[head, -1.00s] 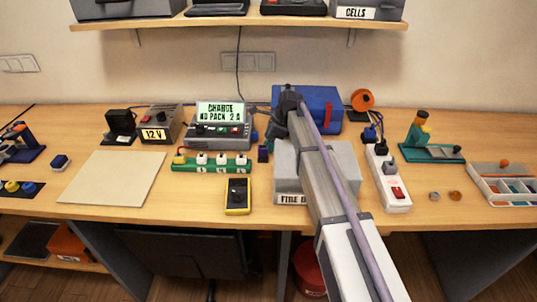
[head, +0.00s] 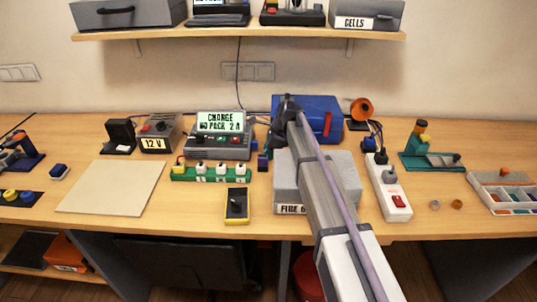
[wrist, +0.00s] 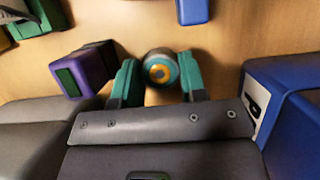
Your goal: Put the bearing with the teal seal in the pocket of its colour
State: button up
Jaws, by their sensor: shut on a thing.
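My gripper shows in the wrist view (wrist: 159,80), its two green fingers on either side of a small round bearing (wrist: 158,66). The bearing has a grey body, a teal ring and an orange centre, and its end faces the camera. In the head view my arm hides the gripper and bearing, near the grey box and the blue case. A pale tray (head: 484,196) with coloured pockets, teal among them, stands at the far right of the bench.
Two small bearings, one greyish (head: 435,205) and one brown (head: 457,204), lie left of the tray. The grey box (head: 290,180), blue case (head: 290,103) and white power strip (head: 392,192) crowd my arm. A purple block (wrist: 85,70) is near the fingers.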

notch_tip(320, 180, up, 10)
jog(key=p, duration=1)
